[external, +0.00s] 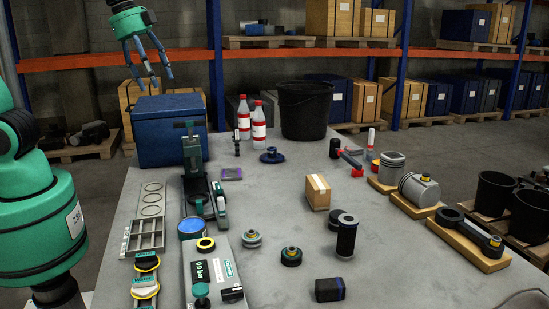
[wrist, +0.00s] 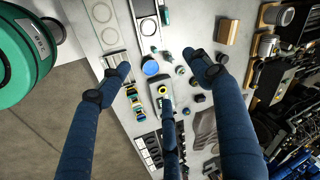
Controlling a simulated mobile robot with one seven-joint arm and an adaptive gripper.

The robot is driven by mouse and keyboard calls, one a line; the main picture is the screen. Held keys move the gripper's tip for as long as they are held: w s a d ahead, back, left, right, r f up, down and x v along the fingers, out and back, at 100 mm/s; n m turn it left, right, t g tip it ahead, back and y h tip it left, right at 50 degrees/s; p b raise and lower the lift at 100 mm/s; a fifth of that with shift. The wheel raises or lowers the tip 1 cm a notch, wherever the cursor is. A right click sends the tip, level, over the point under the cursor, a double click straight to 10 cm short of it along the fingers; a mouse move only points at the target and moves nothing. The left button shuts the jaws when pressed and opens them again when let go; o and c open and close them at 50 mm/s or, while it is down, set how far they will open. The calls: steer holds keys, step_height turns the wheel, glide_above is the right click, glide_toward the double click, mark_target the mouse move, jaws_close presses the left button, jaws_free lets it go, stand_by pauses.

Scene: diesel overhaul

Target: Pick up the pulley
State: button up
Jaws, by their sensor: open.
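My gripper (external: 155,83) is open and empty, high above the back left of the table, over the blue case (external: 170,130). Its spread fingers also show in the wrist view (wrist: 162,75), with nothing between them but the bench far below. I cannot tell for certain which part is the pulley. Round candidates are a dark blue flanged part (external: 271,156) near the back middle, a pale grey-green ringed part (external: 251,240), and a dark ringed part with a yellow band (external: 291,257). All are well apart from my gripper.
A black cylinder (external: 346,238) and a cardboard box (external: 317,192) stand mid-table. A black bucket (external: 304,110) and white-and-red bottles (external: 259,122) stand at the back. Pistons on wooden blocks (external: 419,189) line the right.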

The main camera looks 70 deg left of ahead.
steer(key=w+d+f+m+g, duration=0.1)
steer(key=w+d+f+m, duration=0.3)
steer(key=w+d+m, duration=0.3)
steer(key=m+g, duration=0.3)
steer(key=m, duration=1.2)
glide_above(251, 231)
step_height(251, 231, down, 22)
steer(key=r, duration=0.1)
steer(key=shift+d+f+y, duration=0.15)
steer(key=shift+f+y, duration=0.1)
steer(key=shift+y, duration=0.05)
steer(key=shift+f, duration=0.1)
steer(key=shift+f+b, duration=0.45)
steer(key=shift+f, duration=3.75)
steer(key=shift+f, duration=0.1)
steer(key=shift+f+b, duration=0.55)
steer(key=shift+f, duration=1.95)
